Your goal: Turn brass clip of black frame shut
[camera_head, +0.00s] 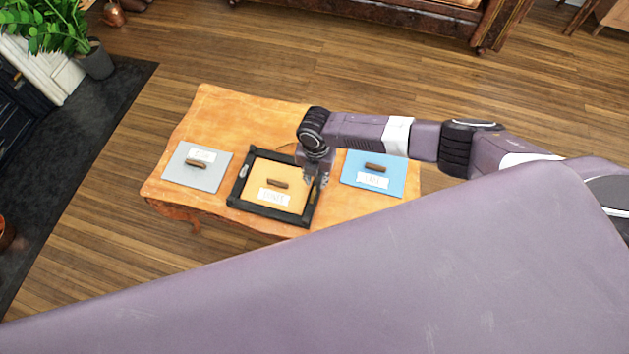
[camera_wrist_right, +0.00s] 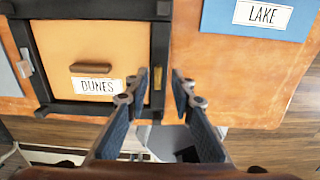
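The black frame (camera_head: 235,190) lies on the wooden table around a tan board labelled DUNES (camera_wrist_right: 110,45). The frame also shows in the wrist view (camera_wrist_right: 30,50). The small brass clip (camera_wrist_right: 157,78) is on the frame's right side bar and looks lengthwise along it. My right gripper (camera_head: 316,182) is above that right side. In the wrist view the right gripper (camera_wrist_right: 159,80) is open and empty, with one fingertip on each side of the clip; contact cannot be told. In the head view the gripper hides the clip. My left gripper is not in view.
The wooden table (camera_head: 240,110) also holds a grey board (camera_head: 185,178) to the left and a blue LAKE board (camera_head: 355,180) to the right. A pale clip (camera_wrist_right: 26,68) is on the frame's left bar. The table's back is mostly clear.

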